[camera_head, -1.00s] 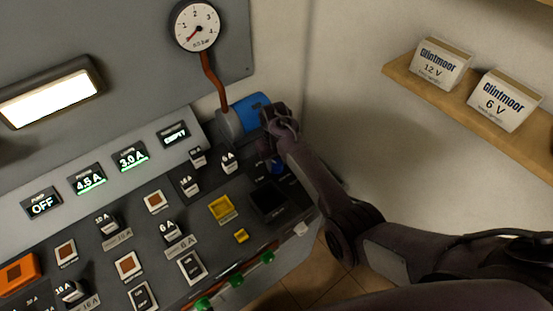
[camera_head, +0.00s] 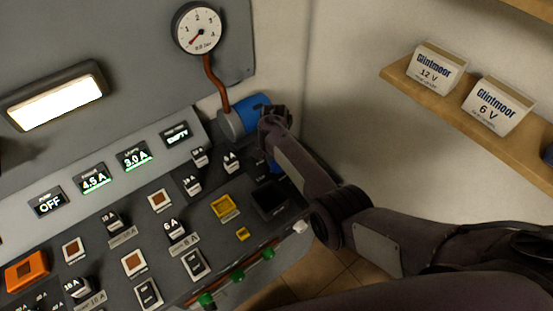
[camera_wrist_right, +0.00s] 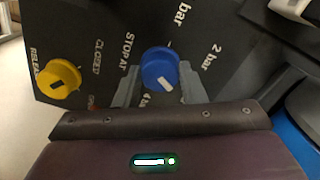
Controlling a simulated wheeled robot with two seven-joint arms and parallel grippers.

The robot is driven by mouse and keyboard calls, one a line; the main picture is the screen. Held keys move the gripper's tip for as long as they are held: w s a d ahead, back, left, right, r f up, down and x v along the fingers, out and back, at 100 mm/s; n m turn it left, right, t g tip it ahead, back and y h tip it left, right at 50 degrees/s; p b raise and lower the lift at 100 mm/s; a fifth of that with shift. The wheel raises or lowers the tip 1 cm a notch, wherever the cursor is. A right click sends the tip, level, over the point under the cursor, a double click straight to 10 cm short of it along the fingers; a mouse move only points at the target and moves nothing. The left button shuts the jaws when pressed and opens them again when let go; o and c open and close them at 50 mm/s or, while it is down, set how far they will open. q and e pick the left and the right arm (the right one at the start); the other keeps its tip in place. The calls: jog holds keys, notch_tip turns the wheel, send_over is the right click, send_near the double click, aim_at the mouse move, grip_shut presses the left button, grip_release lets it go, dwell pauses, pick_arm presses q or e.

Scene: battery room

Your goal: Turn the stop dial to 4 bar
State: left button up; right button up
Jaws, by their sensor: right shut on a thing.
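The stop dial is a blue round knob (camera_wrist_right: 158,66) with a white pointer mark, beside the words STOP AT in the right wrist view. The mark points toward the lower edge of that picture, between the "4 bar" and "2 bar" labels and nearer "4 bar". My right gripper (camera_wrist_right: 160,80) is shut on the knob, one grey finger on each side. The "4 bar" label (camera_wrist_right: 150,99) is partly covered by the gripper. In the head view a bit of the blue dial (camera_head: 275,165) shows below my right wrist. My left gripper is not in view.
A yellow knob (camera_wrist_right: 58,78) marked RELEASE and CLOSED sits left of the dial. A round gauge (camera_head: 198,28) hangs above, its needle low at the left. A blue cylinder (camera_head: 254,106) is close by my wrist. Switches fill the panel. A shelf (camera_head: 459,98) holds two boxes.

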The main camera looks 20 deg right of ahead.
jog(key=m, duration=0.5)
jog(key=shift+m, duration=0.3)
jog(key=m+b, duration=0.1)
jog(key=m, duration=0.5)
jog(key=shift+b, duration=0.35)
jog(key=shift+m, duration=0.3)
jog(key=o, duration=1)
notch_tip(320, 180, up, 8)
jog(key=shift+w+f+p, duration=0.15)
jog(key=shift+p, duration=0.6)
jog(key=shift+d+f, duration=0.1)
